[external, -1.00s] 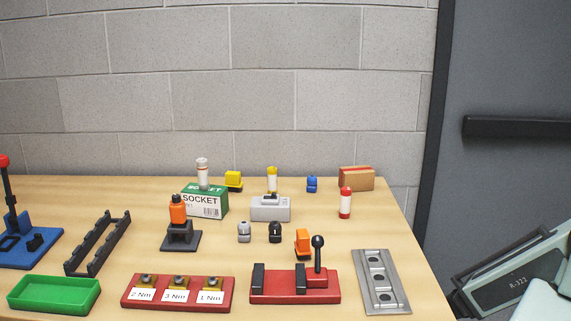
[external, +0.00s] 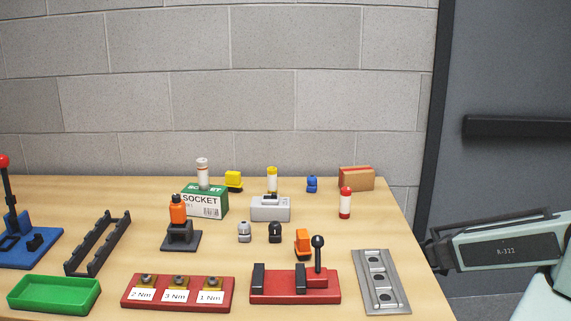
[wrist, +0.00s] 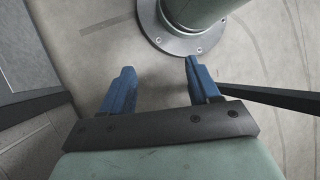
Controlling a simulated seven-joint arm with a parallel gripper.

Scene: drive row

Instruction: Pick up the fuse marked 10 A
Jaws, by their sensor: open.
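Three upright fuse-like cylinders show in the external view, and no 10 A marking is readable on any of them. A white fuse with pale ends (external: 203,173) stands on the green and white SOCKET box (external: 205,203). A yellow-topped fuse (external: 272,179) stands on a grey block (external: 270,210). A white fuse with red ends (external: 345,203) stands on the table at the right. My gripper (wrist: 160,67) shows in the wrist view with its blue fingers apart and nothing between them. It is over the floor, away from the fuses.
A red lever fixture (external: 295,285), a metal plate with holes (external: 380,282), an orange block (external: 302,243) and small grey and black pieces stand at the front. A brown block (external: 356,179) is at the back right. A round metal base (wrist: 190,35) stands on the floor.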

